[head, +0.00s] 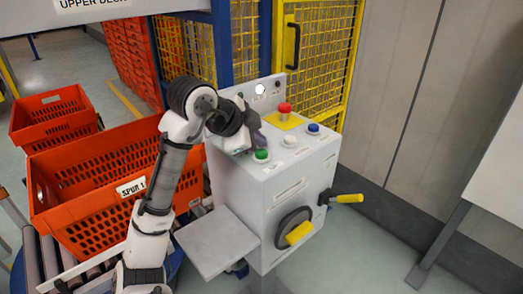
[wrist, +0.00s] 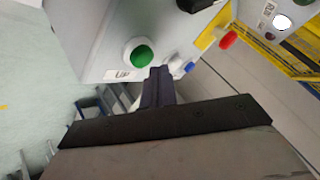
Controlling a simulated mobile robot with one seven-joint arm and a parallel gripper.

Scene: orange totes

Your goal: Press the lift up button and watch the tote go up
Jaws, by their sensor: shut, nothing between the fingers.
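The grey control box (head: 230,185) has a sloped top with a green button (head: 261,155), a white button (head: 289,141), a blue button (head: 313,128) and a red mushroom button (head: 285,110) on a yellow plate. My gripper (head: 257,138) is shut and empty, just above the panel behind the green button. In the wrist view its dark fingertips (wrist: 158,73) show beside the green button (wrist: 141,56), partly in front of the white one. I cannot tell whether they touch the panel. An orange tote (head: 95,185) labelled SPUR 1 sits on rollers at left.
A round white lamp (head: 260,89) is lit on the box's back plate. A grey shelf (head: 215,240) juts out at lower left. Yellow mesh fencing (head: 335,45) stands behind.

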